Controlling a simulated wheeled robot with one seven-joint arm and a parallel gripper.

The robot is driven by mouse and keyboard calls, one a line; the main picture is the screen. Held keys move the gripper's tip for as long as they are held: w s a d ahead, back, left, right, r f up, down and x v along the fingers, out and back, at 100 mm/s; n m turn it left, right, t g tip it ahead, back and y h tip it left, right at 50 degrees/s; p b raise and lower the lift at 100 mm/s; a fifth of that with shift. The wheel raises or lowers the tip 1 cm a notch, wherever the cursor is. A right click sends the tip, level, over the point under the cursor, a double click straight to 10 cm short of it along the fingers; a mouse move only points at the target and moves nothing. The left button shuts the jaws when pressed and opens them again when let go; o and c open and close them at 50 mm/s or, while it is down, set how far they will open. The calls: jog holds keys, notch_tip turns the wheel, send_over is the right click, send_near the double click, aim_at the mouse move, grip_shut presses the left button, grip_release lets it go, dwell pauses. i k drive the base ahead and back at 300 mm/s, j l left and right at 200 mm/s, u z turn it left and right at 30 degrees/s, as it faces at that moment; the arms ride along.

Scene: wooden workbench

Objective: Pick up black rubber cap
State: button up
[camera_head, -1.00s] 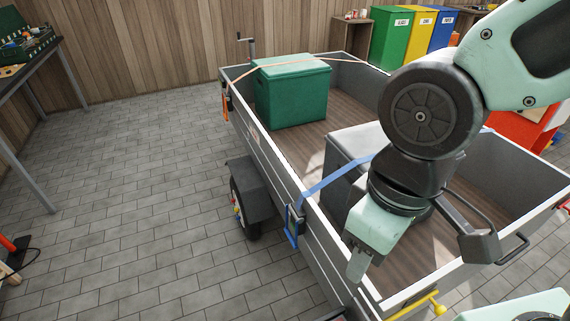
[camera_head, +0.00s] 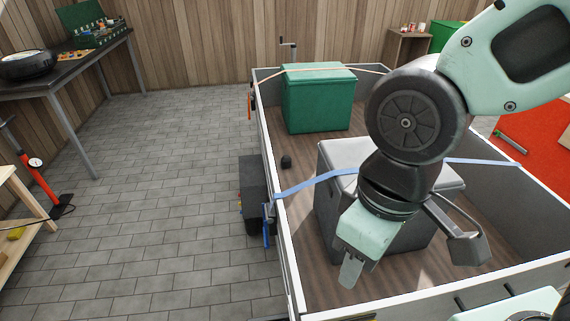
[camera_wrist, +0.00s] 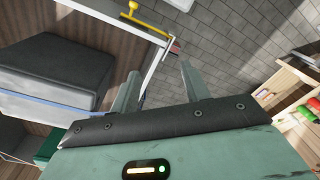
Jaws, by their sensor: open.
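A small dark cap-like object (camera_head: 286,161), which looks like the black rubber cap, sits on the brown wooden floor of the trailer (camera_head: 300,187), close to its left side wall and in front of the green box. My gripper (camera_head: 352,270) is over the near part of the trailer, in front of the grey box and well apart from the cap. In the wrist view the gripper's two fingers (camera_wrist: 160,85) are spread apart with nothing between them. The cap does not show in the wrist view.
A green box (camera_head: 318,100) and a grey box (camera_head: 335,165) stand in the trailer. A blue strap (camera_head: 315,184) and an orange strap (camera_head: 310,69) cross it. A workbench (camera_head: 70,78) stands at the left wall. The tiled floor (camera_head: 150,180) left of the trailer is mostly clear.

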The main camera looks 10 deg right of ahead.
aim_at(286, 159)
jog(key=i+j, duration=0.1)
jog(key=j, duration=0.55)
jog(key=i+j+z, duration=0.15)
jog(key=j, duration=1.2)
jog(key=i+j+z, duration=0.1)
jog(key=j, duration=0.55)
jog(key=i+j+z, duration=0.1)
jog(key=i+j, duration=0.35)
jog(key=j, duration=0.25)
jog(key=i+j+z, duration=0.15)
jog(key=i+z, duration=0.15)
jog(key=i, duration=0.95)
